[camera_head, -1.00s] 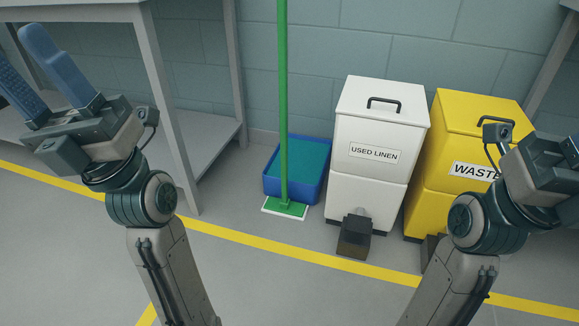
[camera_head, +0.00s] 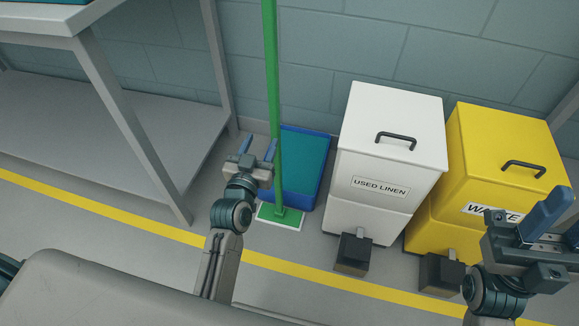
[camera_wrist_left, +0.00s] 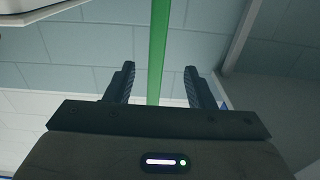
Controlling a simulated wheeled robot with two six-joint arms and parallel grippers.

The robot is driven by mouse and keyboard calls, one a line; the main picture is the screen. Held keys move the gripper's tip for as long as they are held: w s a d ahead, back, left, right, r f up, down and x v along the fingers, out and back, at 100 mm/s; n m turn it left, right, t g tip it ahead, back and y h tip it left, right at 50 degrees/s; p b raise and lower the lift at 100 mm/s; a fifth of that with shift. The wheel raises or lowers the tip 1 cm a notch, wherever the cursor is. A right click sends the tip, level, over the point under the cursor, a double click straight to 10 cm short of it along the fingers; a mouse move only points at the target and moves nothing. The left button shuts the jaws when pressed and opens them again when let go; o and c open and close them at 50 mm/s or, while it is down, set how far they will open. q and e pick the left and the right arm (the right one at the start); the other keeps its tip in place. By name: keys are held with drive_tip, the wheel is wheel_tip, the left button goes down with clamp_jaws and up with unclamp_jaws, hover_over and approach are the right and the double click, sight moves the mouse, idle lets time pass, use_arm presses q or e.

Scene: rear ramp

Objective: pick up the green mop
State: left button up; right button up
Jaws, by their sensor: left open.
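The green mop (camera_head: 273,100) stands upright, its long pole running out of the top of the head view. Its flat green head with a white edge rests on the floor before a blue tub. My left gripper (camera_head: 257,146) is open and low beside the pole, its fingers pointing toward the wall. In the left wrist view the green pole (camera_wrist_left: 158,50) shows between the two open fingers (camera_wrist_left: 160,84); whether it is within their reach is unclear. My right gripper (camera_head: 556,222) is at the right edge, partly cut off, away from the mop.
The blue tub (camera_head: 317,170) stands behind the mop against the block wall. A white used linen bin (camera_head: 385,130) and a yellow waste bin (camera_head: 500,135) with front pedals stand to the right. A grey table (camera_head: 140,150) with a lower shelf is at left. Floor before the yellow line is open.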

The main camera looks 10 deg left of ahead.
sight(273, 119)
use_arm(q)
drive_tip(key=shift+g, duration=0.3)
drive_tip(key=w, duration=0.2)
drive_tip(key=w+f, duration=0.1)
drive_tip(key=w, duration=0.2)
drive_tip(key=shift+w+d+f+b, duration=0.2)
drive_tip(key=shift+w+d+b, duration=0.15)
drive_tip(key=shift+w+r, duration=0.2)
drive_tip(key=shift+w, duration=0.3)
drive_tip(key=w, duration=0.3)
drive_tip(key=w+b, duration=0.1)
drive_tip(key=shift+w+r, duration=0.2)
drive_tip(key=shift+r, duration=0.1)
drive_tip(key=c, duration=1)
drive_tip(key=shift+r, duration=0.15)
clamp_jaws()
